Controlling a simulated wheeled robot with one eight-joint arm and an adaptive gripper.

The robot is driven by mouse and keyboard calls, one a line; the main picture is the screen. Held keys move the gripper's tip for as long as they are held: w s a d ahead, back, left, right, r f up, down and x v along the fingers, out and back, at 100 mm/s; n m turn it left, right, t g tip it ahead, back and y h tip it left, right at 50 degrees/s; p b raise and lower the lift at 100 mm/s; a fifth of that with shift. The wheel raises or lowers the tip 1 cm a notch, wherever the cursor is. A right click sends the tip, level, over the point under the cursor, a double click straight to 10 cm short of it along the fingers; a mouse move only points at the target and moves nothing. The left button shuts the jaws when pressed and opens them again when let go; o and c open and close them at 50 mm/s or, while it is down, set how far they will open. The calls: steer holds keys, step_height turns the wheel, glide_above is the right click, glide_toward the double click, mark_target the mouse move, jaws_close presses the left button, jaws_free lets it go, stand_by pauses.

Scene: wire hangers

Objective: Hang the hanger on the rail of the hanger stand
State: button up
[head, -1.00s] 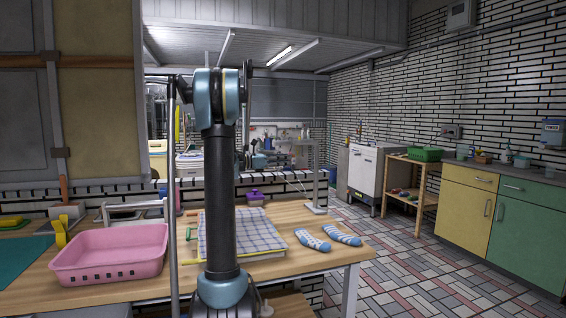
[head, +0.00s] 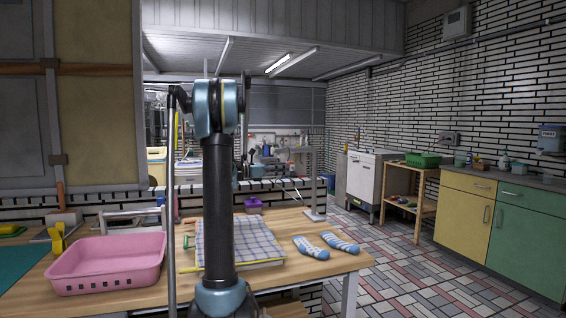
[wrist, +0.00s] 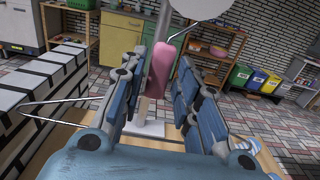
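The hanger has a pink grip block (wrist: 163,72) and thin wire arms. In the wrist view the block sits between the fingertips of my gripper (wrist: 163,85), which looks shut on it. A wire corner (wrist: 50,103) sticks out past the left finger, and another wire rises to the upper right. The hanger stand (head: 312,185) is a grey post on a flat base at the table's far right edge, with a bar near its top. Its pale post and base (wrist: 148,129) show beyond my fingers in the wrist view.
The wooden table (head: 340,264) holds a pink basket (head: 108,262), a checked cloth (head: 255,243), blue socks (head: 325,245) and a purple container (head: 253,206). Yellow and green cabinets (head: 467,215) stand at the right. Tiled floor (head: 420,270) is free between.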

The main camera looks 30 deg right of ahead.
steer(key=shift+o, duration=0.2)
steer(key=v, duration=1.2)
